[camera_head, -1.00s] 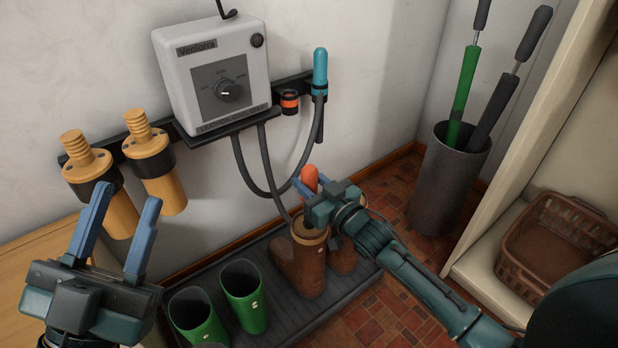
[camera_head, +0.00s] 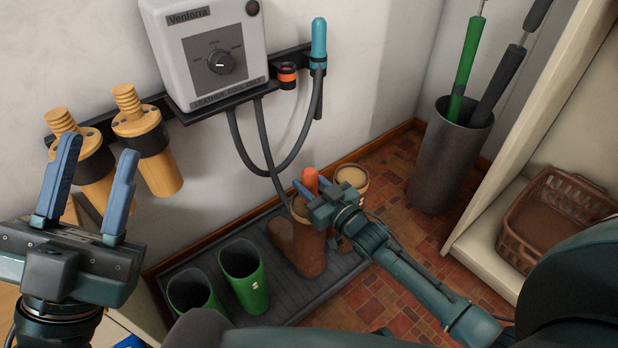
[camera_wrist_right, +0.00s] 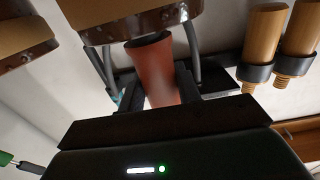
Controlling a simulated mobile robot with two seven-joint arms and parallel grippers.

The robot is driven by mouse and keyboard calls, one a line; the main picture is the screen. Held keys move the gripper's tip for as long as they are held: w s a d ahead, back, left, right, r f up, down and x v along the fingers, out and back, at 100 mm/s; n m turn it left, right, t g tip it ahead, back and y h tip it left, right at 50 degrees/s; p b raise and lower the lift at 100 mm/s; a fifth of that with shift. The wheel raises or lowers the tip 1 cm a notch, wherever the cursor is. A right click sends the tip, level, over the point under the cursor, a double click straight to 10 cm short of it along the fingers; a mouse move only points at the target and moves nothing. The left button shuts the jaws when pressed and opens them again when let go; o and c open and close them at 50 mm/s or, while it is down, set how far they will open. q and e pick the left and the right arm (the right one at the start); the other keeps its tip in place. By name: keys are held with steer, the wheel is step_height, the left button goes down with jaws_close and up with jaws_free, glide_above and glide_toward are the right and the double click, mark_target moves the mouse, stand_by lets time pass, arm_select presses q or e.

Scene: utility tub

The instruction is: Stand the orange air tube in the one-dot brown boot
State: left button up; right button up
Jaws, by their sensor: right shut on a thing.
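The orange air tube (camera_head: 310,179) is upright in my right gripper (camera_head: 318,194), over the front brown boot (camera_head: 300,245). In the right wrist view the tube (camera_wrist_right: 152,72) sits between the two dark fingers, its dark end close to a brown boot cuff (camera_wrist_right: 135,25). I cannot tell whether that end is inside the cuff. A second brown boot (camera_head: 352,177) stands behind, to the right, partly hidden by my right gripper. The boots' dot marks are too small to read surely. My left gripper (camera_head: 95,185) is open and empty at the left, before the wooden pegs.
Two green boots (camera_head: 243,272) stand on the dark boot tray (camera_head: 225,240), left of the brown ones. A white control box (camera_head: 215,60) with hoses and a blue tube (camera_head: 318,42) is on the wall. A grey bin (camera_head: 447,165) and brown basket (camera_head: 545,230) are right.

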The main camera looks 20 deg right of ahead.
steer(key=o, duration=1.1)
steer(key=shift+s+d+p, duration=0.2)
steer(key=shift+s+p, duration=0.15)
steer(key=shift+s, duration=0.15)
arm_select(q)
step_height(320, 180, down, 6)
steer(key=n+g+y+p, duration=0.1)
steer(key=n+y+p, duration=0.3)
steer(key=n+y, duration=0.2)
steer(key=shift+d+f+n+y+p, duration=0.3)
steer(key=shift+n+y, duration=0.1)
steer(key=shift+n, duration=0.1)
arm_select(e)
steer(key=shift+v, duration=6.05)
arm_select(q)
steer(key=shift+r, duration=0.15)
arm_select(e)
steer(key=shift+r, duration=0.1)
